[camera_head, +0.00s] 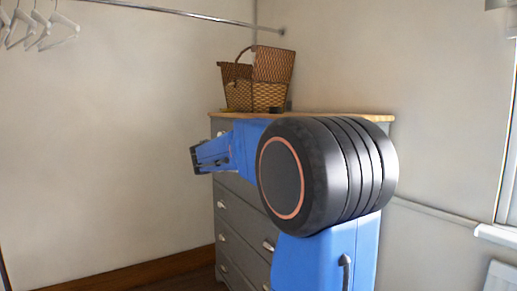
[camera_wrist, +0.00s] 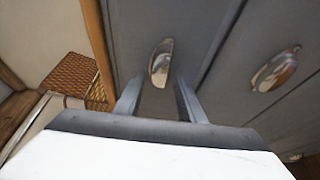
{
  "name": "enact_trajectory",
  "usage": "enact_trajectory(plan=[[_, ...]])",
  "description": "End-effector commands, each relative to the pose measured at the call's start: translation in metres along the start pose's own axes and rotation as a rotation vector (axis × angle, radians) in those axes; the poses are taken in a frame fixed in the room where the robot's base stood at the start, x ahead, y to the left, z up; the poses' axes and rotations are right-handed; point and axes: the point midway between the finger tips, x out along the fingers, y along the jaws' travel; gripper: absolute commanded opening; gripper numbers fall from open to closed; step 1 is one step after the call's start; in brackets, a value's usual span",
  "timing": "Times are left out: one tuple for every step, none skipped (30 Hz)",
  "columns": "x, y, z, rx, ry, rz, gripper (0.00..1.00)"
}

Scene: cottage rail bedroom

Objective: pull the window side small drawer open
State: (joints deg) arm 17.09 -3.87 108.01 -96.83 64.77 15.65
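The grey dresser (camera_head: 230,185) has drawers with metal cup handles. My blue arm hides most of its upper front in the head view, including the upper right part towards the window. My gripper (camera_head: 197,158) is at the upper left of the dresser in that view. In the wrist view my gripper (camera_wrist: 158,85) has its two fingers apart, one on each side of a cup handle (camera_wrist: 160,63) on the drawer front nearest the wooden top. I cannot tell whether the fingers touch the handle, or which small drawer it belongs to. That drawer front looks closed.
Wicker baskets (camera_head: 256,82) stand on the dresser's wooden top (camera_head: 350,117). A second handle (camera_wrist: 274,70) is on a lower drawer in the wrist view. A clothes rail (camera_head: 190,14) with several hangers is at upper left. The window sill (camera_head: 495,234) is at right.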

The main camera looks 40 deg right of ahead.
Motion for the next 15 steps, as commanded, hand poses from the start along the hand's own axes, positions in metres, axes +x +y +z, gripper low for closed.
enact_trajectory(plan=[[0.004, -0.0002, 0.0001, 0.0, 0.0, 0.0, 0.36], [0.0057, -0.0002, 0.0001, 0.0, 0.0, 0.0, 0.36], [0.0075, -0.0002, 0.0003, 0.0, -0.001, 0.0, 0.36], [0.0085, -0.0002, 0.0004, 0.0, -0.001, 0.0, 0.36], [0.0093, -0.0002, 0.0005, 0.0, -0.001, 0.0, 0.36], [0.0099, -0.0001, 0.0005, 0.0, -0.001, 0.0, 0.36], [0.0102, -0.0001, 0.0005, 0.0, -0.001, 0.0, 0.36], [0.0103, -0.0001, 0.0005, 0.0, 0.0, 0.0, 0.36], [0.0103, 0.0, 0.0004, 0.0, 0.0, 0.0, 0.36], [0.0102, -0.0001, 0.0004, 0.0, 0.0, 0.0, 0.36], [0.0102, -0.0001, 0.0003, 0.0, 0.0, 0.0, 0.36], [0.0101, -0.0001, 0.0003, 0.0, 0.0, 0.0, 0.36], [0.0101, 0.0, 0.0003, 0.0, 0.0, 0.0, 0.36], [0.01, -0.0001, 0.0003, 0.0, 0.0, 0.0, 0.34], [0.01, 0.0, 0.0003, 0.0, 0.0, 0.0, 0.24]])
